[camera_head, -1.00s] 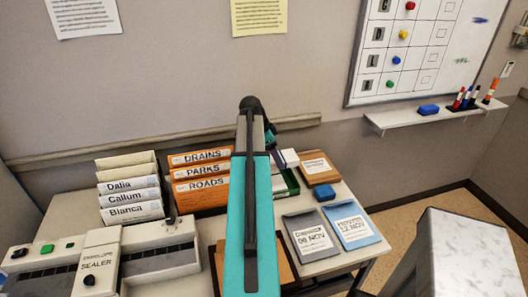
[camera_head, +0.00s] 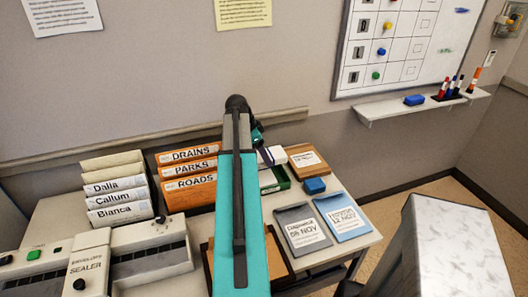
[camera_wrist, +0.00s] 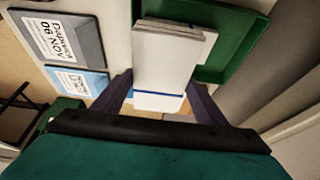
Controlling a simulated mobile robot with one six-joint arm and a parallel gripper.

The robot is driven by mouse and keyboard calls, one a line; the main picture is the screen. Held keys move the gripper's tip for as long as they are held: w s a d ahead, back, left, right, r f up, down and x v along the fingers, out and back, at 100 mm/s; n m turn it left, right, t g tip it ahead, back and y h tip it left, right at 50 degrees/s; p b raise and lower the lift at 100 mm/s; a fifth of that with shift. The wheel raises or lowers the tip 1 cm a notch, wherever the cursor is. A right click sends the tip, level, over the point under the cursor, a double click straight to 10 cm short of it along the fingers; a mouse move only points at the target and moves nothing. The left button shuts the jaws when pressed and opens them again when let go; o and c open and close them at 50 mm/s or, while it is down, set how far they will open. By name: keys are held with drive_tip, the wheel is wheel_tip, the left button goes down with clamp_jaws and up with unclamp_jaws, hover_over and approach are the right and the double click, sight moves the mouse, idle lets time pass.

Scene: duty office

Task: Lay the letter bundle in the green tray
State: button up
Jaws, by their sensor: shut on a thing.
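The letter bundle (camera_wrist: 168,55) is a stack of white envelopes with a blue band. In the wrist view it sits between the two fingers of my gripper (camera_wrist: 160,98), which is shut on it. The green tray (camera_wrist: 238,58) shows behind and beside the bundle there; the bundle overlaps it in the picture, and I cannot tell whether they touch. In the head view a bit of the tray (camera_head: 277,181) shows right of my teal arm, with the white bundle (camera_head: 271,156) just above it. My arm hides my fingers and most of the tray in that view.
Grey dispatch (camera_head: 302,228) and blue (camera_head: 342,217) folders lie right of my arm, near a blue box (camera_head: 314,186) and a brown folder (camera_head: 307,161). Orange files (camera_head: 188,178) and white named files (camera_head: 117,190) stand left. An envelope sealer (camera_head: 90,262) is at front left.

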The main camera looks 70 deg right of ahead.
drive_tip(key=shift+f+b, duration=1.75)
drive_tip(key=shift+f, duration=1.9)
drive_tip(key=o, duration=1.2)
drive_tip(key=shift+w+r, duration=0.1)
drive_tip(key=shift+r, duration=0.05)
drive_tip(key=b+v, duration=0.2)
drive_tip(key=v, duration=1)
drive_tip(key=shift+a+r, duration=0.1)
drive_tip(key=shift+r, duration=0.1)
drive_tip(key=shift+w+a+r, duration=0.15)
drive_tip(key=shift+r, duration=0.35)
